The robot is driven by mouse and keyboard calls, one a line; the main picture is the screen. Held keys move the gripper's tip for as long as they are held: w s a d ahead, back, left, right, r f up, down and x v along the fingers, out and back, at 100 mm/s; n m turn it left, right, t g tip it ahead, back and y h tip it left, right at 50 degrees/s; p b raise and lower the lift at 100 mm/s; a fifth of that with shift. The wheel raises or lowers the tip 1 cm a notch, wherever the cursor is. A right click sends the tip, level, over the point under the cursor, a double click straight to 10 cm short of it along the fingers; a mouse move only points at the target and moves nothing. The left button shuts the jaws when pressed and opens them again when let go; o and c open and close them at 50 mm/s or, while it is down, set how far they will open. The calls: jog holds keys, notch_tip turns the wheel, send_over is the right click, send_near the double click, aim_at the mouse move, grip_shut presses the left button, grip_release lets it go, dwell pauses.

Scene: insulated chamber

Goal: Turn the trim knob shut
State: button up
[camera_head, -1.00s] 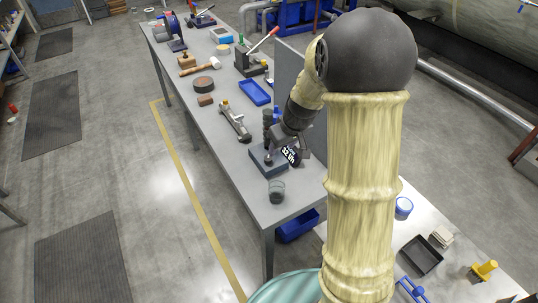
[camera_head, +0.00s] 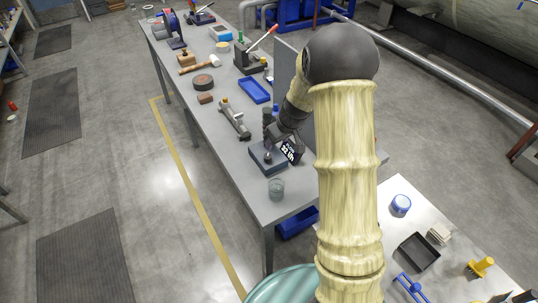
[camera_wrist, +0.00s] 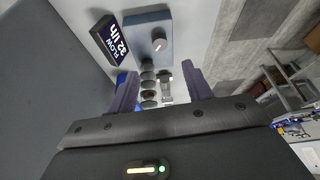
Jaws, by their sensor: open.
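The trim knob (camera_wrist: 158,43) is a small pale round knob with a dark mark, on a blue-grey block (camera_wrist: 148,26) in the wrist view. The block (camera_head: 262,163) sits near the close end of the long bench in the head view. A black display (camera_wrist: 116,38) beside it reads "FLOW 32 l/h"; it also shows in the head view (camera_head: 292,151). My gripper (camera_wrist: 160,86) is open, its two dark fingers apart with nothing held. The knob lies beyond the fingertips, apart from them. In the head view my gripper (camera_head: 273,137) is close above the block, its fingers partly hidden.
A dark ribbed column (camera_head: 267,118) stands right behind the block. A metal fixture (camera_head: 235,120), a blue tray (camera_head: 254,91) and a tall grey panel (camera_head: 289,80) are farther along the bench.

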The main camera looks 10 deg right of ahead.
aim_at(268, 156)
jog(key=p+x, duration=0.2)
jog(key=x, duration=1.1)
jog(key=shift+r, duration=0.1)
jog(key=shift+c, duration=0.4)
jog(key=c, duration=0.9)
